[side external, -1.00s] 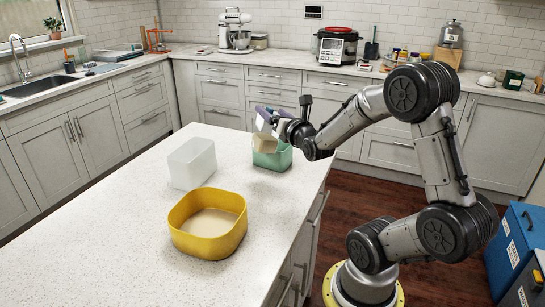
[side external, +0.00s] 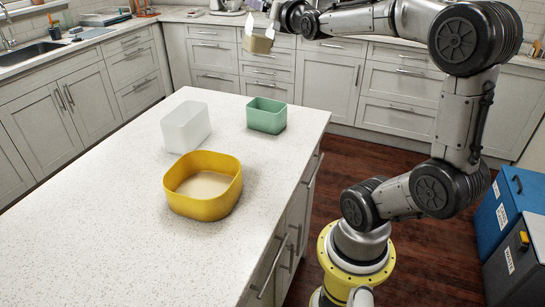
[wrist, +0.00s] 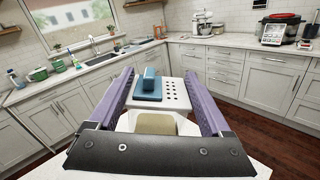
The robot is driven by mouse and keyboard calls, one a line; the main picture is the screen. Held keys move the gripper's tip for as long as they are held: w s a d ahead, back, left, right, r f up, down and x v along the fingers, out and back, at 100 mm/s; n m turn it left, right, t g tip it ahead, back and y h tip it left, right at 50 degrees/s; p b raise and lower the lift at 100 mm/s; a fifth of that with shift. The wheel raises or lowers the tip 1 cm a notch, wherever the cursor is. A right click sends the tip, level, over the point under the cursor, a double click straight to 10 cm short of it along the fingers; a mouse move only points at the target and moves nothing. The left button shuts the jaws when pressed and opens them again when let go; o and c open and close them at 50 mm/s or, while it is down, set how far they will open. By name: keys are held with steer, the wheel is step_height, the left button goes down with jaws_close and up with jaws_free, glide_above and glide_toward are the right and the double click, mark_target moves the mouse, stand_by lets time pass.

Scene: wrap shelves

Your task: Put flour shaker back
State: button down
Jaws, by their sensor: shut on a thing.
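The flour shaker (side external: 258,43) is in my gripper, high above the far end of the counter in the side view. It has a pale upper part and a tan lower part. In the wrist view its white top with rows of holes and a blue slider (wrist: 148,88) sits between the two purple fingers of my gripper (wrist: 160,80). My gripper is shut on it. In the side view the fingers are partly cut off by the top edge. The green bin (side external: 266,117) stands empty-looking on the counter below.
A white translucent bin (side external: 186,127) stands left of the green one, and a yellow tub (side external: 205,187) with pale powder is nearer. The counter (side external: 100,240) is otherwise clear. Wall counters with a sink (side external: 37,54) lie beyond; blue and grey bins stand at right.

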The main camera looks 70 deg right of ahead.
step_height(320, 180, up, 9)
steer(key=shift+f, duration=0.1)
steer(key=shift+w+a+f+n+y, duration=0.15)
steer(key=shift+a+f+n, duration=0.15)
steer(key=shift+a, duration=0.25)
steer(key=shift+w+a+f+n+y, duration=0.1)
steer(key=shift+a+f+n+y, duration=0.15)
steer(key=shift+a, duration=0.25)
steer(key=shift+s+a+g+h, duration=0.5)
steer(key=shift+s+a+h, duration=0.5)
steer(key=shift+s+a, duration=2.7)
step_height(320, 180, down, 35)
steer(key=n, duration=0.1)
steer(key=shift+w+a+r, duration=0.2)
steer(key=shift+w+a, duration=0.15)
steer(key=shift+w, duration=0.1)
